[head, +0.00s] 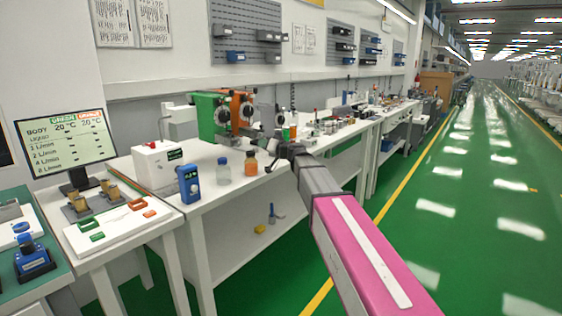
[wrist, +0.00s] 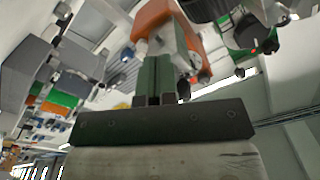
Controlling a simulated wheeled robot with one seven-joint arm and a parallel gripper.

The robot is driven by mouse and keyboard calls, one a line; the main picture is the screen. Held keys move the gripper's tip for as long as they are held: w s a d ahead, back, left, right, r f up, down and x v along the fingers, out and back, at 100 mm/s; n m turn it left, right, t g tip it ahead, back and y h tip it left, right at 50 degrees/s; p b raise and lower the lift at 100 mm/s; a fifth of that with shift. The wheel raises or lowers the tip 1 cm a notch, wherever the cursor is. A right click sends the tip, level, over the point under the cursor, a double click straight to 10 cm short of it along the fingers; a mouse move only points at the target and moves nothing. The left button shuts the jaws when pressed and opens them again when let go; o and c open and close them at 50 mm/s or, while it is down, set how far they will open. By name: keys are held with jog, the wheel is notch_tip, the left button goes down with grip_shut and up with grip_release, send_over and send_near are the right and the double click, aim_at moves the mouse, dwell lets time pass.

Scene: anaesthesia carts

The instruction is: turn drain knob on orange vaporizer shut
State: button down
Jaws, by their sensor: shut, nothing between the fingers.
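The orange vaporizer (head: 242,108) stands beside the green vaporizer (head: 207,113) above the white bench in the head view. In the wrist view the orange vaporizer (wrist: 160,20) is at the top centre, tilted by the camera angle. The green vaporizer (wrist: 243,36) is to its right. My gripper (wrist: 154,62) is shut and empty, its fingertips just below the orange vaporizer's lower part in the picture. Pale and dark small fittings show around the tips; I cannot tell which is the drain knob or whether the fingers touch it. The fingertips are not clear in the head view.
A clear blue-capped bottle (head: 223,171) and an orange bottle (head: 251,164) stand on the bench near the gripper. A blue handheld device (head: 189,184) and a white box (head: 157,165) are further left. The green floor aisle (head: 470,200) at right is clear.

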jog(key=shift+w+a+r, duration=0.45)
jog(key=shift+w+a, duration=0.1)
jog(key=shift+a, duration=0.15)
jog(key=shift+f, duration=0.1)
jog(key=shift+s+a+f, duration=0.1)
jog(key=shift+s+f, duration=0.05)
jog(key=shift+f, duration=0.15)
jog(key=v, duration=0.6)
jog(key=shift+s+f, duration=0.3)
jog(key=shift+s, duration=0.05)
jog(key=shift+d, duration=0.25)
